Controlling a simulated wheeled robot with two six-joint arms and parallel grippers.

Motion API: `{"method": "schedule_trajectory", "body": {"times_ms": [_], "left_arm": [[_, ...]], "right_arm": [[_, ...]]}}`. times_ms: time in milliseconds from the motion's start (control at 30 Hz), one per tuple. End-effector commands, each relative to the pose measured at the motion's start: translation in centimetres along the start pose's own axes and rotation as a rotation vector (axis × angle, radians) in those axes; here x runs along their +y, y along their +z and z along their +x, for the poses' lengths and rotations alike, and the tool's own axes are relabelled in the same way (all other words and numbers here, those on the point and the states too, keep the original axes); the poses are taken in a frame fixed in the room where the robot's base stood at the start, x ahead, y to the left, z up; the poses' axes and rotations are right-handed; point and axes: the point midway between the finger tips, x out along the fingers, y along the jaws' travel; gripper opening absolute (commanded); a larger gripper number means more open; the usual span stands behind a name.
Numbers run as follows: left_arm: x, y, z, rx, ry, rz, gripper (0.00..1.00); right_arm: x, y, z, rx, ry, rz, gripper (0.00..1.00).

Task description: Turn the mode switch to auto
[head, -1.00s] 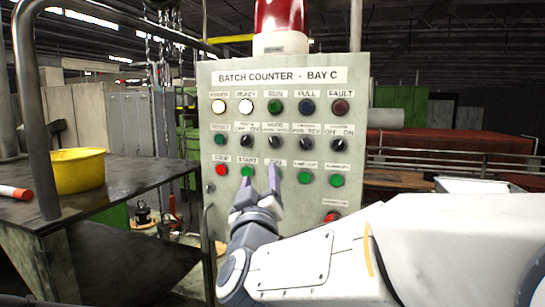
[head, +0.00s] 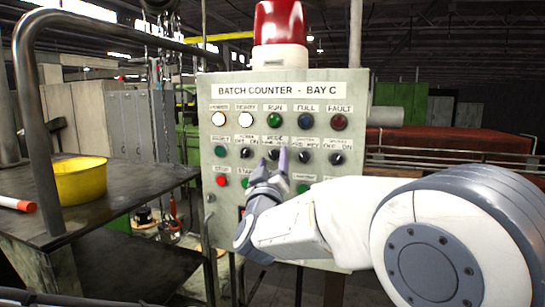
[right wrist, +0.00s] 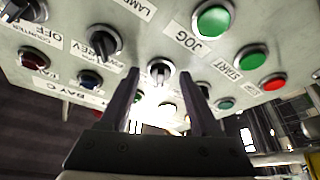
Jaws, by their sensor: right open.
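The mode switch (head: 273,154) is a black rotary knob in the second row of the grey control panel (head: 350,210), third from the left. My right gripper (head: 272,160) is raised in front of it, open, with its two purple-grey fingers on either side of the knob in the picture. In the right wrist view the knob (right wrist: 160,71) shows between the fingertips, with clear space to both fingers. I cannot tell how deep the fingers reach along it. Its exact pointer setting is too small to read. My left gripper is not in view.
Other black knobs flank the mode switch, such as the one to its right (head: 305,157). The green jog button (right wrist: 212,20) is close by. A red beacon (head: 279,22) tops the panel. A yellow bowl (head: 80,183) stands on the dark table (head: 130,180) at left.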

Motion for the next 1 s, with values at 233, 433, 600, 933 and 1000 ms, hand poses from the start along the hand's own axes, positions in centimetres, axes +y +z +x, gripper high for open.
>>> {"method": "schedule_trajectory", "body": {"times_ms": [233,433,600,933,1000], "left_arm": [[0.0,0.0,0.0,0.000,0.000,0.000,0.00],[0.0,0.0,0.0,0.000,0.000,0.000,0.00],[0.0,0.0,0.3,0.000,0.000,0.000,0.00],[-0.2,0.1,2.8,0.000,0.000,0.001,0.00],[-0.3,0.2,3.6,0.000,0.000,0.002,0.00]], "right_arm": [[0.0,0.0,0.0,0.000,-0.001,0.000,0.52],[0.0,0.0,0.0,0.000,0.000,0.000,0.00],[-0.1,0.1,-0.1,0.001,0.003,0.008,0.00],[-0.5,0.3,-0.2,0.003,0.057,0.138,0.00],[-0.6,0.4,-0.2,0.003,0.078,0.189,0.00]]}}
